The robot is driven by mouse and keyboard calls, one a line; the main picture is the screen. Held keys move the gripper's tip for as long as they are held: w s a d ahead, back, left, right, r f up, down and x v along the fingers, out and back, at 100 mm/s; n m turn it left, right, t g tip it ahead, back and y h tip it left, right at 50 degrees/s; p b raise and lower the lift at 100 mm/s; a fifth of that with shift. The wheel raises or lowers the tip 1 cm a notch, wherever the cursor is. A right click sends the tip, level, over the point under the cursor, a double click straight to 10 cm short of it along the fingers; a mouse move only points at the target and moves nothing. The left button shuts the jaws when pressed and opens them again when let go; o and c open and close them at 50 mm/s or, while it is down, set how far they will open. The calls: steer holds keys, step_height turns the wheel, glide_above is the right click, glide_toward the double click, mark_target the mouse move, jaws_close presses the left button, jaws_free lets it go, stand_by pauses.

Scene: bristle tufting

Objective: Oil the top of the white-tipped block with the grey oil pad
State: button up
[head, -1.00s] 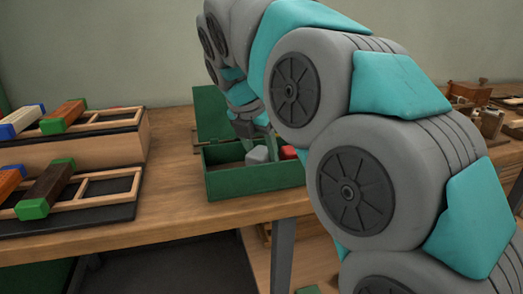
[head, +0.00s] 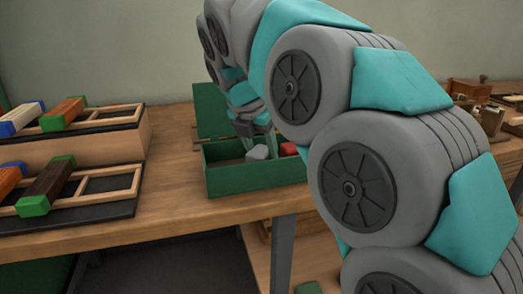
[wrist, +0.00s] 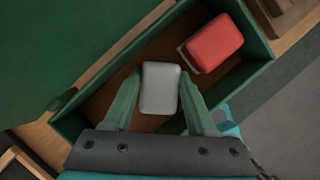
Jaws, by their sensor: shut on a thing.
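The grey oil pad (wrist: 160,88) sits between the two green fingers of my gripper (wrist: 160,92) in the wrist view, and the fingers are shut on it. In the head view the grey pad (head: 257,153) is inside the green box (head: 258,178), below my gripper (head: 258,143). I cannot tell whether it touches the box floor. No white-tipped block can be made out. At the far left, a block (head: 22,119) with a whitish body and blue ends lies on the upper rack.
A red pad (wrist: 214,43) lies beside the grey one in the box. The box's green lid (head: 212,108) stands open behind. Racks at left hold an orange green-ended block (head: 63,114) and a brown green-ended block (head: 47,187). The bench (head: 170,185) between racks and box is clear.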

mark_target(262, 149)
steer(key=shift+r+p, duration=1.25)
steer(key=shift+p, duration=0.15)
steer(key=shift+r, duration=2.25)
